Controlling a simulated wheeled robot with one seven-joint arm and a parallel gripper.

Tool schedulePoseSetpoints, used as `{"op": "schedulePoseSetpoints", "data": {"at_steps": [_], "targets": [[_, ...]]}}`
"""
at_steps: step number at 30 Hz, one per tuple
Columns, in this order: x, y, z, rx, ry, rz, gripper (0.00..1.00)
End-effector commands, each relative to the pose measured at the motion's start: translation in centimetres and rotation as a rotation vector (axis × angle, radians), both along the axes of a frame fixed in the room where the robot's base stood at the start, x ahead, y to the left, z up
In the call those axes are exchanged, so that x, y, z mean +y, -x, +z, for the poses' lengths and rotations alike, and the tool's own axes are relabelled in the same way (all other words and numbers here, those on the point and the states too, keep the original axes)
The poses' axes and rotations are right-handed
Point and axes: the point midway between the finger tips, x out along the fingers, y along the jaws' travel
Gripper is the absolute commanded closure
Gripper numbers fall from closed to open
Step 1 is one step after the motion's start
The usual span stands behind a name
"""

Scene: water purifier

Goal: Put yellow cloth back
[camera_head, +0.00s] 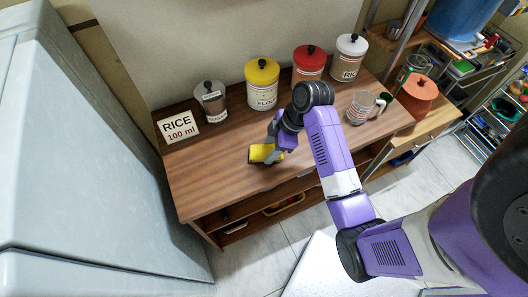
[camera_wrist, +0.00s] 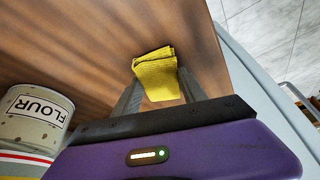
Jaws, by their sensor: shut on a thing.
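The folded yellow cloth (camera_head: 264,153) is at the front middle of the brown wooden counter (camera_head: 210,178), in the head view. My gripper (camera_head: 272,148) reaches down to it from the right. In the wrist view the cloth (camera_wrist: 157,76) sits between the two grey fingers of my gripper (camera_wrist: 160,88), which are shut on it. Its far end sticks out past the fingertips over the wood. I cannot tell whether the cloth touches the counter.
Grey, yellow (camera_head: 262,84), red (camera_head: 309,65) and white (camera_head: 350,58) canisters line the counter's back. A rice sign (camera_head: 178,126) stands at the left, a glass measuring cup (camera_head: 361,107) at the right. A grey cabinet (camera_head: 90,150) stands at the left. The counter's front left is clear.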

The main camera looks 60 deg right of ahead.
Motion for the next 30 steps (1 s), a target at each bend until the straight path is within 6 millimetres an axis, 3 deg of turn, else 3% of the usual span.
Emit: {"op": "schedulePoseSetpoints", "data": {"at_steps": [11, 12, 15, 25, 30], "targets": [[-0.1, 0.2, -0.4, 0.001, -0.001, 0.000, 0.89], [-0.1, 0.2, -0.5, 0.001, -0.001, 0.000, 0.49], [-0.1, 0.2, -0.4, 0.001, -0.001, 0.000, 0.29], [-0.1, 0.1, -0.3, 0.000, 0.000, 0.000, 0.29], [-0.2, 0.4, 0.9, 0.000, 0.000, -0.001, 0.29]]}}
